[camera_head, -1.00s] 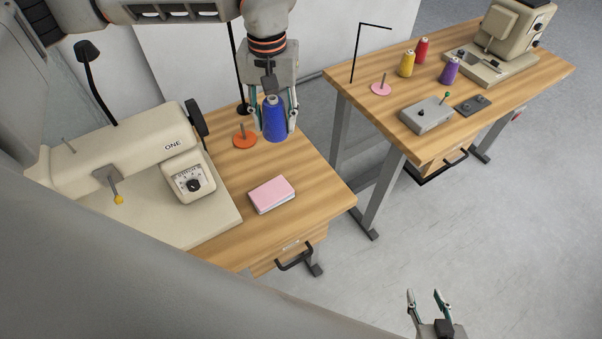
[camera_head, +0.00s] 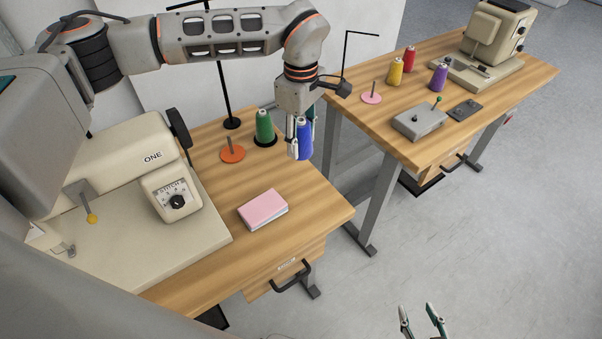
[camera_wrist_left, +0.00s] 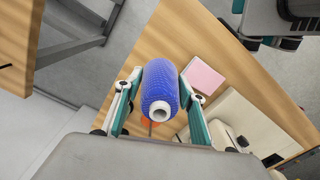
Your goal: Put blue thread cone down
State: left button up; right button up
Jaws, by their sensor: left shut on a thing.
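A blue thread cone (camera_head: 304,142) is between the fingers of my left gripper (camera_head: 300,136), near the right back edge of the near table. The gripper is shut on it. In the left wrist view the blue cone (camera_wrist_left: 161,84) lies between both fingers, with its narrow white end toward the camera. I cannot tell whether its base touches the table. My right gripper (camera_head: 421,320) is at the bottom edge of the head view, open and empty, away from the tables.
A green cone (camera_head: 264,127) stands left of the blue one, beside an orange spool stand (camera_head: 232,155). A pink pad (camera_head: 263,208) and a sewing machine (camera_head: 115,170) are on the near table (camera_head: 310,195). The far table (camera_head: 430,150) holds yellow, red and purple cones.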

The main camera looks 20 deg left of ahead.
pick_arm(q)
notch_tip(320, 180, down, 8)
jog(key=shift+r, duration=0.25)
notch_tip(320, 180, down, 4)
jog(key=shift+s+r, duration=0.1)
jog(key=shift+r, duration=0.1)
jog(key=shift+f, duration=0.4)
pick_arm(e)
jog(key=shift+d+f, duration=0.1)
jog(key=shift+f, duration=0.1)
pick_arm(q)
jog(key=o, duration=1.2)
jog(key=shift+f, duration=0.15)
pick_arm(e)
jog(key=shift+s+f, duration=0.1)
pick_arm(q)
jog(key=shift+r, duration=0.45)
notch_tip(320, 180, up, 11)
jog(key=shift+r, duration=0.2)
